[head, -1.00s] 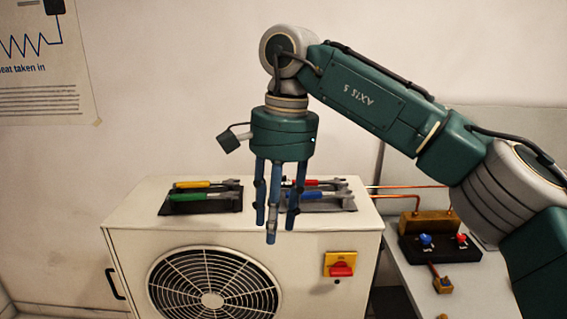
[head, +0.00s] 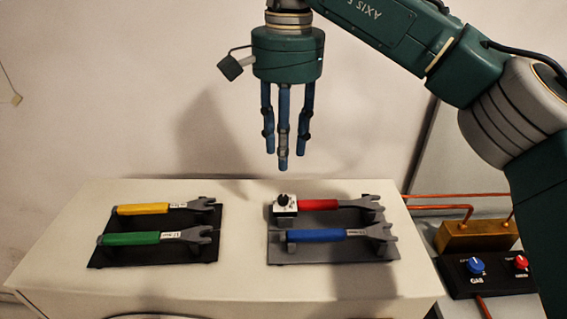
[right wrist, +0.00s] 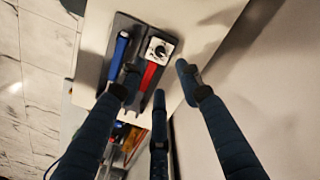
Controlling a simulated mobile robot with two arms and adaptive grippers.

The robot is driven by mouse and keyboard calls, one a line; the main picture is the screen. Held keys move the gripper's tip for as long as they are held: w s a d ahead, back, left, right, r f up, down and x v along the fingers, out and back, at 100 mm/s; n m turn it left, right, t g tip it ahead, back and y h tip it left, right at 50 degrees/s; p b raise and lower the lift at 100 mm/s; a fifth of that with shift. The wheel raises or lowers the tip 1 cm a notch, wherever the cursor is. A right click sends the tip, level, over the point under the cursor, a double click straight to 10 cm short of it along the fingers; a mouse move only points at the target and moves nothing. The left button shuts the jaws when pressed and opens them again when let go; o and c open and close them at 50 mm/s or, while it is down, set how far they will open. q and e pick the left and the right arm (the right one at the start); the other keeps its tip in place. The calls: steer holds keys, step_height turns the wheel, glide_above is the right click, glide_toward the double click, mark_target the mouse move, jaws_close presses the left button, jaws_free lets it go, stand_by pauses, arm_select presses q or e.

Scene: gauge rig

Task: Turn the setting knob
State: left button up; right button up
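A small black knob (head: 284,200) sits on a white block (head: 285,209) at the left end of a red-handled wrench (head: 318,205). The knob also shows in the right wrist view (right wrist: 160,50), with a pale dial around it. The red wrench and a blue-handled wrench (head: 316,236) lie on a dark rack (head: 290,255) on a white cabinet. My right gripper (head: 285,160) hangs fingers-down above and behind the rack, touching nothing. Its three fingers are spread and empty; they also show in the right wrist view (right wrist: 158,88). My left gripper is out of view.
A second rack (head: 110,258) with yellow (head: 142,209) and green (head: 130,239) handled wrenches is at left on the cabinet (head: 235,272). At right are a dark panel with blue (head: 476,265) and red (head: 521,262) knobs, a brass block (head: 478,236) and copper pipes.

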glide_above(283, 197)
steer(key=f, duration=0.4)
steer(key=shift+s+d+f+p, duration=0.15)
steer(key=shift+s+f+p, duration=0.1)
steer(key=shift+p, duration=0.15)
steer(key=f, duration=0.3)
steer(key=f+p, duration=0.1)
steer(key=f, duration=0.1)
steer(key=shift+w+f, duration=0.1)
steer(key=shift+w, duration=0.15)
steer(key=shift+f, duration=0.35)
steer(key=shift+c, duration=0.5)
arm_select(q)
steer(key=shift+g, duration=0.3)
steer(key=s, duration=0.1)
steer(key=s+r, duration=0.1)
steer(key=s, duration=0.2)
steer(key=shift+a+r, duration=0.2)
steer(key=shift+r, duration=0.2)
arm_select(e)
jaws_close()
